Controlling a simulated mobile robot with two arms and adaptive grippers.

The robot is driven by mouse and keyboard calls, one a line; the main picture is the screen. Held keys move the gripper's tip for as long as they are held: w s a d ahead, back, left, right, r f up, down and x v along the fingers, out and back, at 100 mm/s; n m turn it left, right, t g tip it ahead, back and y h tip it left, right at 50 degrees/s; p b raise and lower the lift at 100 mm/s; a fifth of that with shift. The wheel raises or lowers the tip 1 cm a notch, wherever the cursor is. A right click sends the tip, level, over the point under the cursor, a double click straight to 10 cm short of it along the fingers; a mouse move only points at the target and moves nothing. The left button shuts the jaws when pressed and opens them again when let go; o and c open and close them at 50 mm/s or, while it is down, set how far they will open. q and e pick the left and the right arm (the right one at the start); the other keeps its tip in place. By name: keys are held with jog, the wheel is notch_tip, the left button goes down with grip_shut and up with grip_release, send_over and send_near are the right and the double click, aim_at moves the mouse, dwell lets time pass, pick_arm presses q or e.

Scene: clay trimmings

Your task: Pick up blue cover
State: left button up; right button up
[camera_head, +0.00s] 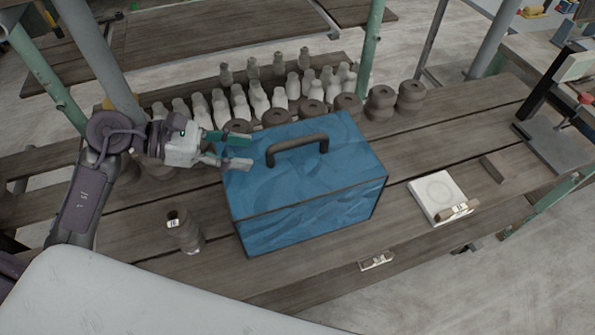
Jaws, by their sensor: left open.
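The blue cover (305,190) is a box-shaped blue piece with dark edges, standing on the wooden table. A dark arched handle (297,148) sits on its top. My left gripper (245,150) comes in from the left and is open. Its fingers point right, over or next to the cover's top left part, a short way left of the handle. Nothing is between the fingers. I cannot tell whether a finger touches the cover. What is under the cover is hidden. My right gripper is not in view.
Several pale bottles (259,101) and dark round pieces (380,103) stand behind the cover. A dark bottle (184,231) stands at its left front. A white tile (437,195) lies to the right, and a small labelled piece (376,262) is at the front edge. Green posts (371,45) rise behind.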

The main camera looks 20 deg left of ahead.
aim_at(265, 165)
pick_arm(q)
jog(key=x, duration=0.1)
jog(key=p+x, duration=0.1)
jog(key=x, duration=0.1)
jog(key=p+x, duration=0.1)
jog(key=shift+s+d, duration=0.2)
jog(key=shift+d, duration=0.15)
jog(key=shift+w+d+f, duration=0.15)
jog(key=shift+d+f, duration=0.1)
jog(key=shift+f, duration=0.1)
jog(key=shift+a, duration=0.1)
jog(key=shift+c, duration=0.4)
jog(key=c, duration=0.8)
grip_shut()
jog(key=shift+r, duration=0.1)
